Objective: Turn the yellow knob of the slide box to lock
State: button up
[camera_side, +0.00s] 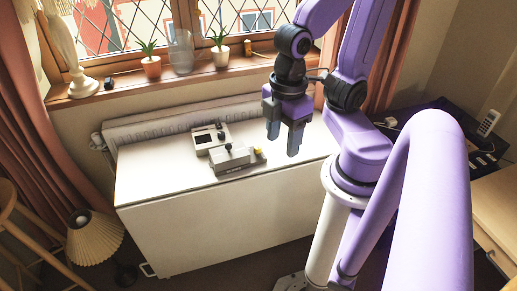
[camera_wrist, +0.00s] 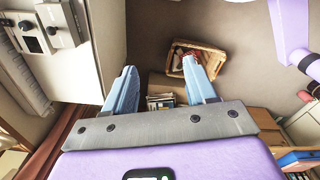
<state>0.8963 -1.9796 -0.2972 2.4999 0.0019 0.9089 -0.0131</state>
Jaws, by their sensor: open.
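The slide box (camera_side: 230,160) is a grey box on the white table, with a black knob on top. A yellow knob (camera_side: 260,154) sits at its right end; its turn position is too small to read. A second grey part with a dark window (camera_side: 203,139) adjoins it behind; I cannot tell if they are one piece. My gripper (camera_side: 283,143) is open and empty, pointing down above the table, to the right of the yellow knob and apart from it. In the wrist view the fingers (camera_wrist: 160,68) are spread, and the grey box (camera_wrist: 62,24) shows at the upper left; no yellow knob is discernible there.
The white table (camera_side: 150,190) is otherwise clear. A radiator (camera_side: 150,128) stands behind it, below a windowsill (camera_side: 120,92) with potted plants. A lampshade (camera_side: 92,238) is at the lower left. A basket (camera_wrist: 196,58) lies on the floor beyond the table edge.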

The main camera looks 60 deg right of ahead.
jog(key=w+d+f, duration=0.2)
jog(key=w, duration=0.5)
jog(key=m, duration=0.3)
send_over(258, 147)
notch_tip(258, 147, down, 11)
notch_tip(258, 147, down, 17)
jog(key=shift+w+d+r, duration=0.1)
grip_shut()
